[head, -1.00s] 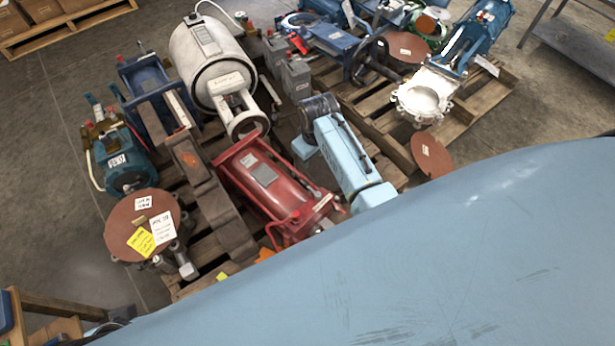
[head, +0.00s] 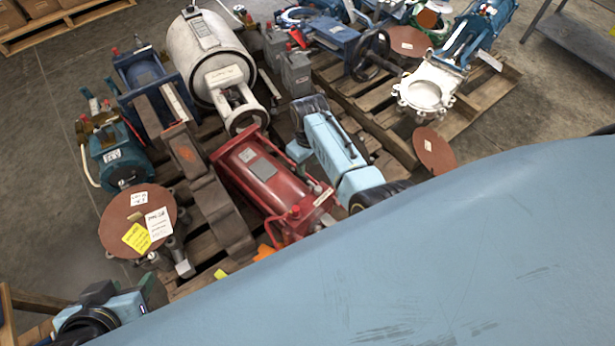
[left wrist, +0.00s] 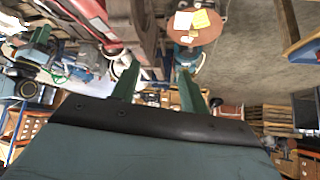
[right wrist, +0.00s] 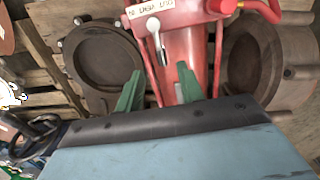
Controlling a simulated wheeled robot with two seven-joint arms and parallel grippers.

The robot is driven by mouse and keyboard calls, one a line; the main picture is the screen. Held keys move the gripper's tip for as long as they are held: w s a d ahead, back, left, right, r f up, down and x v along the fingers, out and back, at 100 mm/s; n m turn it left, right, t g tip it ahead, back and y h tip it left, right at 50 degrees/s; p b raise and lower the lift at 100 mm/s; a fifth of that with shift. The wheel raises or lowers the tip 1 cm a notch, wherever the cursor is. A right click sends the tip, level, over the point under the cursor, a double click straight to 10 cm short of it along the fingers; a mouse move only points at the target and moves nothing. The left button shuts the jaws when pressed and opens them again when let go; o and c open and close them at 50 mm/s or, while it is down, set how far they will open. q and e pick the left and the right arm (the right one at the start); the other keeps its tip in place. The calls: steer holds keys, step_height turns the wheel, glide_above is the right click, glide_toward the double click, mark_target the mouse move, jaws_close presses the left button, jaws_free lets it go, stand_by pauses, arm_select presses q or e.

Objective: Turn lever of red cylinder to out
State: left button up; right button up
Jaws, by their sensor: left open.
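The red cylinder (head: 263,180) lies on a pallet in the middle of the head view. The right wrist view shows its red end (right wrist: 190,15) close up, with a silver lever (right wrist: 157,42) pivoted below an upside-down white label (right wrist: 150,9). OUT is on the label's right, IN on its left; the lever points down, leaning slightly right. My right gripper (right wrist: 159,82) is open, its green fingers apart on either side of the lever's line, apparently not touching it. My left gripper (left wrist: 156,82) is open and empty, away from the lever.
A white tank (head: 205,55), a rusty brown bar (head: 205,185) and a brown disc with tags (head: 120,215) crowd around the cylinder. Dark round flanges (right wrist: 100,55) flank it in the right wrist view. My blue body covers the lower right. Bare floor lies left.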

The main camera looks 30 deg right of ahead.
mark_target(307, 179)
step_height(307, 179, down, 3)
steer(key=shift+f+b, duration=0.15)
steer(key=shift+b, duration=0.85)
step_height(307, 179, down, 3)
steer(key=shift+a+f+b, duration=0.1)
steer(key=shift+b, duration=1)
arm_select(q)
steer(key=w+d+r+t+h, duration=0.2)
steer(key=w+r+t, duration=0.1)
steer(key=r+t, duration=0.3)
steer(key=w+d+r+t+h, duration=0.2)
steer(key=r+t, duration=0.4)
steer(key=r, duration=0.4)
steer(key=shift+w+d+r+m+t, duration=0.35)
steer(key=shift+w+d, duration=0.3)
steer(key=shift+w, duration=0.25)
arm_select(e)
steer(key=shift+f, duration=0.25)
steer(key=shift+c, duration=0.5)
jaws_close()
